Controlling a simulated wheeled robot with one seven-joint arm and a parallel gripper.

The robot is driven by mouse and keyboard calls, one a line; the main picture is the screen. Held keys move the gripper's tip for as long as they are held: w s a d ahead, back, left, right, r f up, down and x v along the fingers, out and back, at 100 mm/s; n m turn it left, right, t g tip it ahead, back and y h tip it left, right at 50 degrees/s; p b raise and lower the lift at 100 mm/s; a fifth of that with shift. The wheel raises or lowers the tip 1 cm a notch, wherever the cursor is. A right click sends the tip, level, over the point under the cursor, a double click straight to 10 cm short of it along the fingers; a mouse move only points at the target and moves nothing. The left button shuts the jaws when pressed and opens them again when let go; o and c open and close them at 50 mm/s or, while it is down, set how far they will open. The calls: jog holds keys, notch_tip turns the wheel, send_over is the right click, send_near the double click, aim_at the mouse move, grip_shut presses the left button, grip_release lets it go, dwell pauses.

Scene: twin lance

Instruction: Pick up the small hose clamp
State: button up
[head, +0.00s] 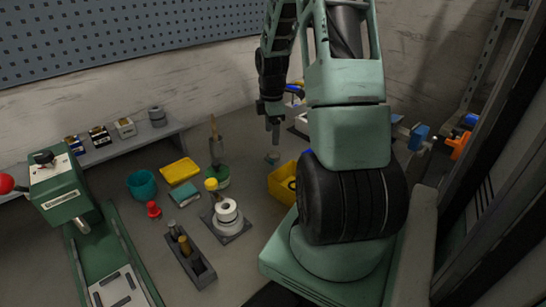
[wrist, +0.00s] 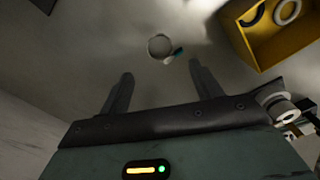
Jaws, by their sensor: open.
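The small hose clamp (wrist: 160,46) looks like a pale ring with a small teal piece at its right side, lying on the grey work surface. In the head view it appears as a small spot (head: 272,156) on the surface below my gripper (head: 275,135). In the wrist view my gripper (wrist: 161,72) is open and empty, with its two fingers well apart. The clamp lies beyond the fingertips, roughly centred between them, and is not touched. The exact height of the gripper above it is hard to tell.
A yellow bin (wrist: 262,52) holding rings stands close to the clamp; it also shows in the head view (head: 278,190). A grey plate with white rolls (head: 228,213), a green-based stand (head: 217,176) and a yellow tray (head: 180,171) lie to the left. Surface around the clamp is bare.

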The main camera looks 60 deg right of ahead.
aim_at(273, 155)
jog(key=shift+s+f+p, duration=0.1)
jog(key=shift+f+p, duration=0.35)
jog(key=shift+f, duration=3.4)
jog(key=c, duration=1.1)
